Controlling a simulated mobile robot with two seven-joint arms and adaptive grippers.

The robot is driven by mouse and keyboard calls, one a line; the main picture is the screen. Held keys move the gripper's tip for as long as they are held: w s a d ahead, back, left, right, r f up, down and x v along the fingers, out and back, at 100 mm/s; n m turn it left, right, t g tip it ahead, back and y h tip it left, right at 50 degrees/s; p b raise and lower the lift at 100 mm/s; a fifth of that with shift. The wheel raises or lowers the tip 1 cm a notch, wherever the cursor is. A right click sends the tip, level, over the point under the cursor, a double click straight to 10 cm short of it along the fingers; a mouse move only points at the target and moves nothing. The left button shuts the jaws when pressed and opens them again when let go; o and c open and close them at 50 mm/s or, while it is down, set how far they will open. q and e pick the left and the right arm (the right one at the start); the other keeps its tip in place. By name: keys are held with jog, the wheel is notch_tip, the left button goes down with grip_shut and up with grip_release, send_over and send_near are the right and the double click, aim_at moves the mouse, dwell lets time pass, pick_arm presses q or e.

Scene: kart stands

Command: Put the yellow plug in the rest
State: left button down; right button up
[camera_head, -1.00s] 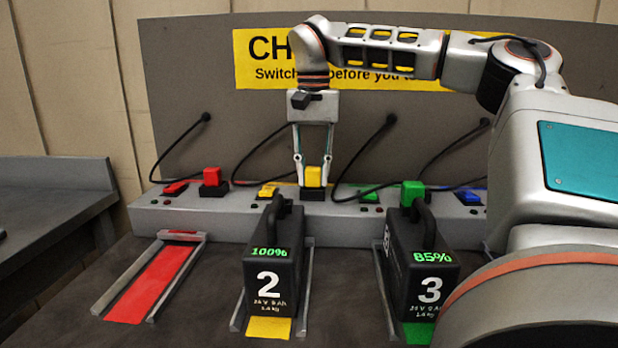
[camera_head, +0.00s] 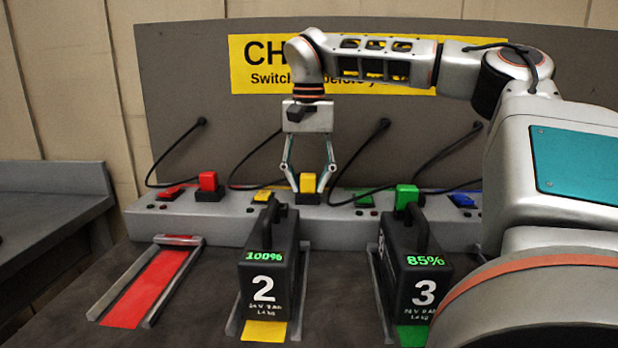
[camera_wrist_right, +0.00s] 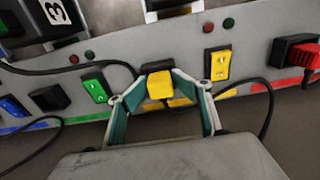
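The yellow plug (camera_head: 308,182) sits upright in a black rest (camera_head: 307,198) on the grey ledge. In the right wrist view the yellow plug (camera_wrist_right: 160,85) is seated in the black rest (camera_wrist_right: 157,67). My right gripper (camera_head: 309,188) is open, with its fingers spread on both sides of the plug. In the right wrist view my right gripper (camera_wrist_right: 160,78) shows gaps beside the plug lower down; whether a fingertip touches it is hard to tell. My left gripper is not in view.
A yellow switch (camera_head: 263,195), a red plug (camera_head: 208,181) and a green plug (camera_head: 406,196) line the ledge (camera_head: 170,220). Battery 2 (camera_head: 268,265) and battery 3 (camera_head: 420,285) stand in front. The red bay (camera_head: 150,285) is empty. Black cables hang behind.

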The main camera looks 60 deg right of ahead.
aim_at(309, 175)
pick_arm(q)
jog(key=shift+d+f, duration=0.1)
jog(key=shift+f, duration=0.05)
pick_arm(e)
jog(key=shift+s+a+f, duration=0.1)
jog(key=shift+f, duration=0.4)
jog(key=shift+r, duration=0.1)
jog(key=shift+r, duration=0.25)
notch_tip(309, 175, up, 6)
jog(key=shift+f+p, duration=0.15)
jog(key=shift+p, duration=0.45)
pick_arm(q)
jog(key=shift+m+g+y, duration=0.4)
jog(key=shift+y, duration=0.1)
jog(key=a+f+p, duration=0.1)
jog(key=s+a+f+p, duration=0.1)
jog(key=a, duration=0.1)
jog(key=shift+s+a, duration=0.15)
pick_arm(e)
notch_tip(309, 175, up, 7)
jog(key=shift+r, duration=0.2)
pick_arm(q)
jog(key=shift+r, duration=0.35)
